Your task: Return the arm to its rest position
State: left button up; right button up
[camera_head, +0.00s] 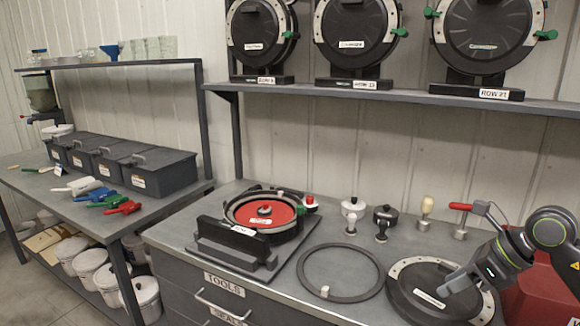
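My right arm comes in from the right edge. Its gripper (458,281) points down and left over a round black disc with a pale rim (405,302) on the bench. The fingers overlap the disc in the picture. I cannot tell whether they touch it, or whether they are open or shut. My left gripper is not in view.
The grey bench (345,225) carries a seed meter with a red disc (268,208), a dark ring (308,271) and several small knobbed tools. A red-handled crank (472,208) and a red box (540,290) are close to my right arm. A shelf (400,98) holds black meters above.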

jog(key=s+a+r+m+t+y, duration=0.25)
jog(key=a+m+t+y, duration=0.2)
jog(key=a+y, duration=0.7)
jog(key=d+m+t+h, duration=0.7)
jog(key=m+t+h, duration=0.65)
jog(key=m, duration=0.85)
jog(key=s+d+f+m+g+h, duration=0.4)
jog(key=d+f+m+h, duration=0.1)
jog(key=f+m+h, duration=0.4)
jog(key=s+d+f+m+g, duration=0.1)
jog(key=s+f+m+g, duration=0.6)
jog(key=f, duration=0.4)
jog(key=s+a+f+m+g+y, duration=0.1)
jog(key=s+a+f+g+y, duration=0.2)
jog(key=s, duration=0.5)
jog(key=s+a+f+m+g, duration=0.1)
jog(key=s+a+f+g, duration=0.25)
jog(key=s+f, duration=0.3)
notch_tip(320, 180, down, 26)
jog(key=s+d+r+g, duration=0.1)
jog(key=s+d+g, duration=0.1)
jog(key=g, duration=0.1)
jog(key=s+a+f+y, duration=0.1)
jog(key=s+f, duration=1.3)
jog(key=f, duration=0.1)
jog(key=shift+a+g, duration=0.25)
jog(key=shift+g, duration=0.1)
